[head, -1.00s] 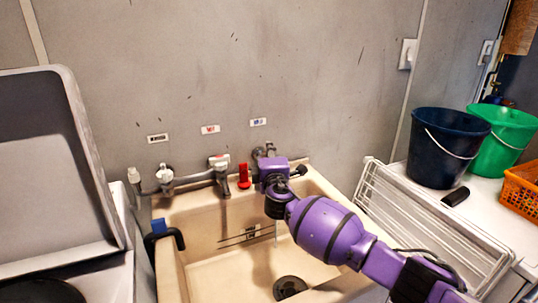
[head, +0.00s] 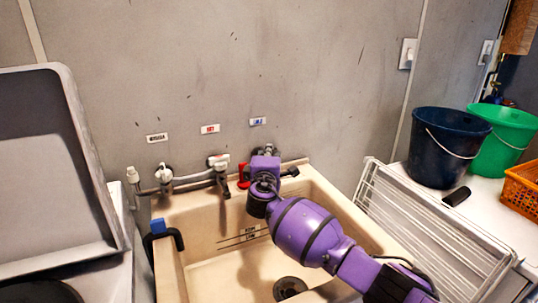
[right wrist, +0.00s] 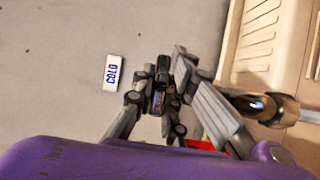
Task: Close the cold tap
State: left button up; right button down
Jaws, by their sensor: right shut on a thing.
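My right gripper (head: 268,150) is at the wall end of the sink, below the blue-marked label (head: 258,121). It covers most of the cold tap there. In the right wrist view the gripper's fingers (right wrist: 160,88) are closed together on a small dark part of the tap, beside the COLD label (right wrist: 114,72). The tap's handle is largely hidden by the fingers. A metal spout (right wrist: 258,105) shows at the right of that view. A red lever-like piece (head: 243,176) stands just left of the gripper, partly hidden. My left gripper is not in view.
The beige sink (head: 178,250) lies below. To the left are a white-topped tap (head: 218,162) under the red-marked label (head: 210,129) and another tap (head: 165,174). A white drying rack (head: 430,230) and a dark bucket (head: 445,147) stand at right.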

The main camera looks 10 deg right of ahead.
jog(key=m+h+b, duration=0.1)
jog(key=m+g+h, duration=0.1)
jog(key=h, duration=0.1)
jog(key=shift+a+f+b, duration=0.2)
jog(key=shift+f+b, duration=0.15)
jog(key=shift+d+m+g+h+b, duration=0.1)
jog(key=shift+m+g+h+b, duration=0.25)
jog(key=shift+m+g+h, duration=0.25)
jog(key=shift+r+h, duration=0.25)
jog(key=shift+h, duration=0.25)
jog(key=shift+d+r, duration=0.1)
jog(key=c, duration=1.8)
grip_release()
jog(key=shift+o, duration=0.2)
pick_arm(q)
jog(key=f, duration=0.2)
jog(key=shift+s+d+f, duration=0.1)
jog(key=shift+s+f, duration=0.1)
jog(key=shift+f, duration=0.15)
pick_arm(e)
jog(key=v, duration=1.2)
jog(key=shift+r, duration=0.15)
